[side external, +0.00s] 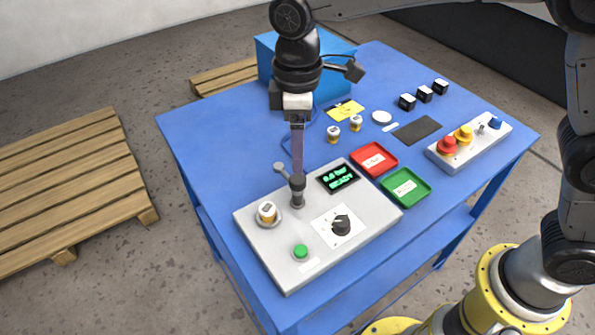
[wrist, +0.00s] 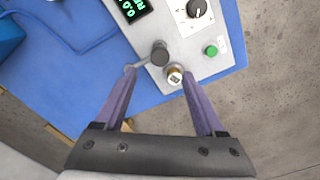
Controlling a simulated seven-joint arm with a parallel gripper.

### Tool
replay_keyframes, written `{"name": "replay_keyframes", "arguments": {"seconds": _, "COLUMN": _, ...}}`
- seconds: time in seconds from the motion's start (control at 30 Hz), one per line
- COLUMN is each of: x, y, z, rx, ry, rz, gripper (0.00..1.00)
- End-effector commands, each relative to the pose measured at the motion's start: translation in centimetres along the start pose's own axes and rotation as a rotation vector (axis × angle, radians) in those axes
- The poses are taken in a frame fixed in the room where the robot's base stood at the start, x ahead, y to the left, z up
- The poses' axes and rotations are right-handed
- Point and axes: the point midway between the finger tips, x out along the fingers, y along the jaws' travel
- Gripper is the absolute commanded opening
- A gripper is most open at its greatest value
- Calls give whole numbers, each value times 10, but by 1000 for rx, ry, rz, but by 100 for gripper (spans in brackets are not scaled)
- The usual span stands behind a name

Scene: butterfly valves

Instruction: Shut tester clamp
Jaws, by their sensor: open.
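The tester is a light grey box (side external: 355,245) on the blue table. Its clamp is a dark upright post (side external: 297,198) with a short grey lever (side external: 284,173) pointing to the back left. A white and brown valve (side external: 266,213) stands in the round seat beside the post, and the lever is not over it. In the wrist view, the post (wrist: 159,54) and the valve (wrist: 174,75) lie between the finger lines near the tips. My gripper (wrist: 158,72) is open and empty, pointing down above the clamp. The left fingertip appears close to the lever end; contact is unclear.
The tester also carries a green-lit display (side external: 338,178), a black knob (side external: 341,224) and a green button (side external: 301,251). Red (side external: 374,159) and green (side external: 405,187) trays lie behind it. Two more valves, black cubes, a blue box (side external: 270,60) and a button panel (side external: 470,142) stand farther off.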

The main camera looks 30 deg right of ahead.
Motion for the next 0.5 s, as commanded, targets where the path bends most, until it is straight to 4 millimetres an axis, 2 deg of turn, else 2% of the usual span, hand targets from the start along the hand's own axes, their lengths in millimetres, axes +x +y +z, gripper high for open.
{"name": "replay_keyframes", "arguments": {"seconds": 0.03, "x": 12, "y": 0, "z": 1, "rx": 0, "ry": -5, "rz": -3, "gripper": 72}}
{"name": "replay_keyframes", "arguments": {"seconds": 0.2, "x": 43, "y": 0, "z": 1, "rx": 1, "ry": -4, "rz": -2, "gripper": 72}}
{"name": "replay_keyframes", "arguments": {"seconds": 0.4, "x": 67, "y": 0, "z": 0, "rx": 1, "ry": -2, "rz": -1, "gripper": 72}}
{"name": "replay_keyframes", "arguments": {"seconds": 0.5, "x": 73, "y": 0, "z": 0, "rx": 1, "ry": 0, "rz": 0, "gripper": 72}}
